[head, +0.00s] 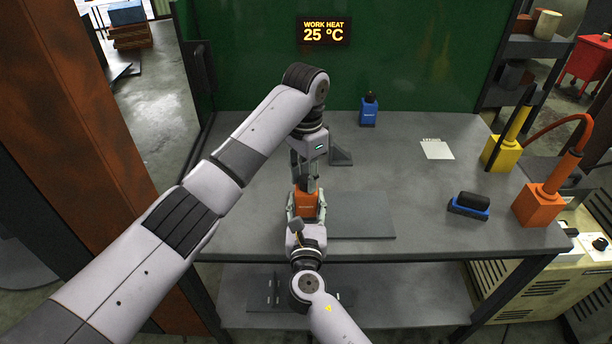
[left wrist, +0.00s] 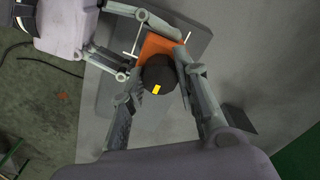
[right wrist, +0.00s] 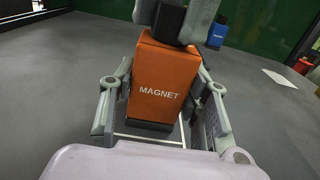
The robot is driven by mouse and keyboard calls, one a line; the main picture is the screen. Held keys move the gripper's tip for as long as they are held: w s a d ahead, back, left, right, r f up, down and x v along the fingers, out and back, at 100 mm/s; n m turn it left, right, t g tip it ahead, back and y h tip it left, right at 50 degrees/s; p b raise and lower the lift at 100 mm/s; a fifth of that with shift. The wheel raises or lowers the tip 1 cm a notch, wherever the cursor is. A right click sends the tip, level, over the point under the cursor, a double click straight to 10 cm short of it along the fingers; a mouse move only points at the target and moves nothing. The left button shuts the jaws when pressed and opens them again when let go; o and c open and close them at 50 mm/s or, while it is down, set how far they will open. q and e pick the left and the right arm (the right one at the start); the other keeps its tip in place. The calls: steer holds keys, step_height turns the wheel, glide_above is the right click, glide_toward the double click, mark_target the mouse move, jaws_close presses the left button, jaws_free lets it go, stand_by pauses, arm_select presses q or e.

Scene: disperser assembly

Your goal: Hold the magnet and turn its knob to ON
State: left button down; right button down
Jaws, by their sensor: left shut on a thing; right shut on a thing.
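My left gripper (head: 307,180) points down from above and is shut on the black knob (left wrist: 159,76) on top of the magnet. A yellow mark on the knob faces the bottom of the left wrist view. Any ON lettering is not visible.
A grey angle bracket (head: 340,156) and a blue block with a black knob (head: 368,111) stand behind. A blue-black item (head: 469,206), yellow block (head: 502,154) and orange block (head: 538,205) are at right.

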mark_target(306, 178)
stand_by(0.5)
arm_select(q)
steer(key=c, duration=1.2)
jaws_free()
steer(key=shift+c, duration=0.2)
steer(key=shift+r, duration=0.1)
step_height(306, 178, up, 12)
arm_select(e)
steer(key=c, duration=0.8)
jaws_free()
